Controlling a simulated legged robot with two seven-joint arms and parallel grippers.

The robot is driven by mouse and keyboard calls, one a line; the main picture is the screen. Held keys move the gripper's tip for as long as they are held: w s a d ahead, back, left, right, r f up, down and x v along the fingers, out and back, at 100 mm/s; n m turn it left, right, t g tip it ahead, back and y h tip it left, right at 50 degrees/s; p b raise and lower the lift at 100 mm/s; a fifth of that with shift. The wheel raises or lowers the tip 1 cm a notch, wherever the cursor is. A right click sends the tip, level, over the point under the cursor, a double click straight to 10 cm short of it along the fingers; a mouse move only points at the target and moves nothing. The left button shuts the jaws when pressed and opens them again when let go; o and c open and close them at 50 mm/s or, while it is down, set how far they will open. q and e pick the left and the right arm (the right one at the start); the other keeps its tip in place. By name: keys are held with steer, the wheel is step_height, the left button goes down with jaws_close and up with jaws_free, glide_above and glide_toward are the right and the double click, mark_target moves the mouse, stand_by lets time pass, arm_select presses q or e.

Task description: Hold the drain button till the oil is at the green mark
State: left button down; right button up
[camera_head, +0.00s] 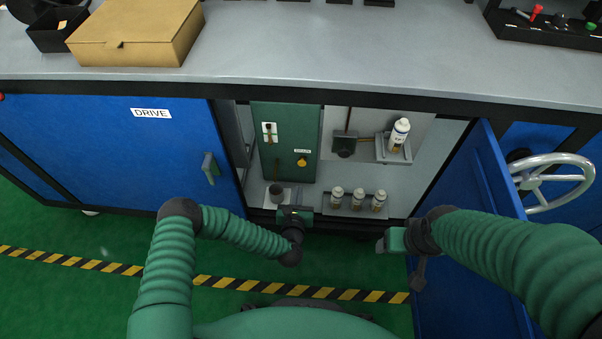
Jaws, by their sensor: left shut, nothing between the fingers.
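A dark green panel (285,125) stands inside the open cabinet bay. A yellow round button (301,162) sits on its right side under a small white label too small to read surely. My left gripper (294,210) is shut and empty, below the panel and apart from the button. My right gripper (382,244) is in front of the bay's right side, low down; its finger opening is unclear.
Several small bottles (358,199) stand on a low shelf, and a larger white bottle (399,134) on an upper one.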

mark_target(302, 165)
arm_select(q)
steer(key=shift+r+b+x, duration=0.15)
steer(key=shift+b+x, duration=0.7)
steer(key=shift+x, duration=0.95)
steer(key=shift+r+b+x, duration=0.2)
steer(key=shift+b+x, duration=0.65)
steer(key=shift+x, duration=0.95)
steer(key=shift+r+b+x, duration=0.15)
steer(key=shift+b+x, duration=0.7)
steer(key=shift+x, duration=0.95)
steer(key=shift+w, duration=0.15)
